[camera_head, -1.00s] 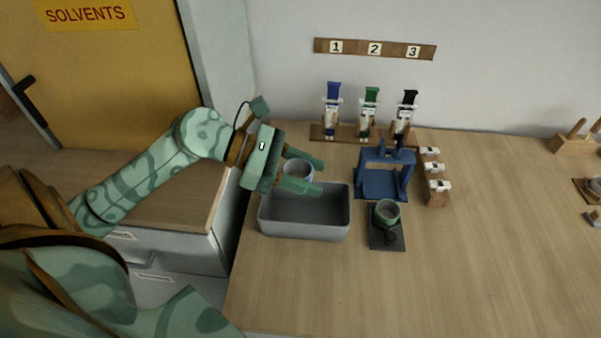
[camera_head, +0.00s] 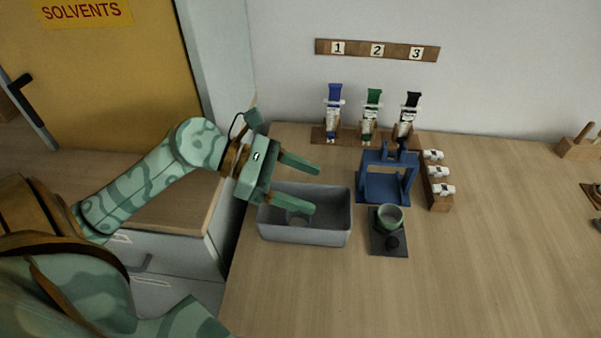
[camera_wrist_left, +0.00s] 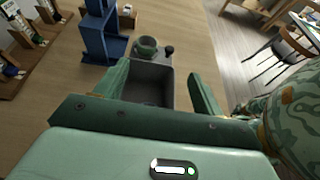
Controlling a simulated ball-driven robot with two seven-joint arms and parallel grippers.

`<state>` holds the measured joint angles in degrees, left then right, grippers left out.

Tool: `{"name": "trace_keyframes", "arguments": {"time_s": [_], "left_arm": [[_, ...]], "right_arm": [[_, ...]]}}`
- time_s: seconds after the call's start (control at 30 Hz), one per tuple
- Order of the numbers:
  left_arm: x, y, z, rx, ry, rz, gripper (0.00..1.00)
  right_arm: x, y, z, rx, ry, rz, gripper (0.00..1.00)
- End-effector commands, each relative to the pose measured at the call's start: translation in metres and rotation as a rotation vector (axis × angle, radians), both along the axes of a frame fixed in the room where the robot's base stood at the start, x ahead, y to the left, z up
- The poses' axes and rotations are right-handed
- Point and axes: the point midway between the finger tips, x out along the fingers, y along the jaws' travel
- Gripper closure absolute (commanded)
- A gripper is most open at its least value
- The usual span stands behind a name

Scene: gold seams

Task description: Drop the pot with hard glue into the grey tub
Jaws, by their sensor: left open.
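The grey tub (camera_head: 305,236) stands on the bench's left part. In the left wrist view the tub (camera_wrist_left: 150,78) lies between the two fingers, and the pot is not visible there. My right gripper is not in view.
A green-rimmed pot (camera_head: 389,219) stands on a dark plate (camera_head: 388,245) right of the tub. Behind is a blue frame (camera_head: 386,190), then a rack with three syringes (camera_head: 370,112). White clips sit on a wooden block (camera_head: 438,200). The bench's front is clear.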

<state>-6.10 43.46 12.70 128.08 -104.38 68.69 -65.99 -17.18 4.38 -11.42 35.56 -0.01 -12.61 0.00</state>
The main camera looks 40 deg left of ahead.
Motion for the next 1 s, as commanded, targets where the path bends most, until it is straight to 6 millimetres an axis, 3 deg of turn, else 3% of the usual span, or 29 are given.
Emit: {"name": "trace_keyframes", "arguments": {"time_s": [0.53, 0.7, 1.0], "left_arm": [[-0.061, 0.106, 0.053, 0.001, 0.001, 0.002, 0.31], [-0.069, 0.120, 0.058, 0.000, 0.000, 0.001, 0.31], [-0.070, 0.122, 0.059, 0.000, -0.001, 0.000, 0.31]], "right_arm": [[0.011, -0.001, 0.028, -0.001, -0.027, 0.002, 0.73], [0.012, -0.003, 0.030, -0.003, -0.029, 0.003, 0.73], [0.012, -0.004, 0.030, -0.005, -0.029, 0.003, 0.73]]}}
